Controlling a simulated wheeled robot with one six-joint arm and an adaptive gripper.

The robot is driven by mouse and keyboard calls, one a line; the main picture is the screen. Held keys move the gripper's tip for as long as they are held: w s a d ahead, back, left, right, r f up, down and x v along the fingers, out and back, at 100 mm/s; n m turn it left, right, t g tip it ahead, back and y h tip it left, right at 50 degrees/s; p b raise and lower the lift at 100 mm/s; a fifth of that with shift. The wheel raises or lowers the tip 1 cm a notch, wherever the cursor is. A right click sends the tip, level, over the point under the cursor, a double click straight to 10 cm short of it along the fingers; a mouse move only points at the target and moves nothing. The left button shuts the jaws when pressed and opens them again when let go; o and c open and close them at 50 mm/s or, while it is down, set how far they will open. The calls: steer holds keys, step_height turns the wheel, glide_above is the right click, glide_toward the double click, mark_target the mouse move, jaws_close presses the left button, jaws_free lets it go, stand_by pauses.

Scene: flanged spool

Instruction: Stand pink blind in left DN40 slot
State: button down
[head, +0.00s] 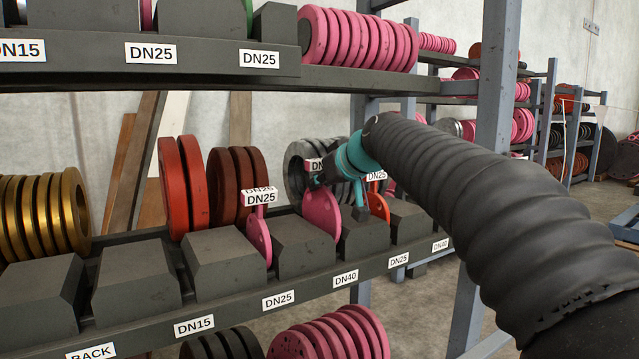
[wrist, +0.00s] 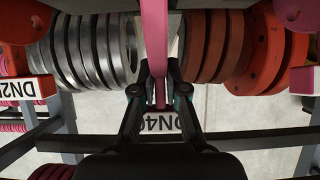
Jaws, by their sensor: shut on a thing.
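The pink blind (head: 322,212) is a thin upright disc. In the wrist view it shows edge-on as a pink strip (wrist: 154,35). My gripper (head: 338,184) is shut on it, and its two fingers (wrist: 158,85) close on either side of the strip. The disc's lower edge is at the gap between two dark blocks, above the left DN40 label (head: 345,278). The block in front hides its bottom, so I cannot tell whether it rests in the slot. A DN40 label (wrist: 163,122) shows partly behind my fingers in the wrist view.
A pink blind with a DN25 tag (head: 258,238) stands one slot to the left. An orange blind (head: 378,204) with a DN25 tag stands to the right. Red discs (head: 183,188) and grey discs (wrist: 95,50) sit behind. An upper shelf (head: 360,80) runs overhead.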

steer(key=shift+r, duration=0.25)
steer(key=c, duration=1.1)
jaws_free()
steer(key=shift+c, duration=0.2)
steer(key=shift+f, duration=0.3)
steer(key=v, duration=1.2)
steer(key=shift+r, duration=0.2)
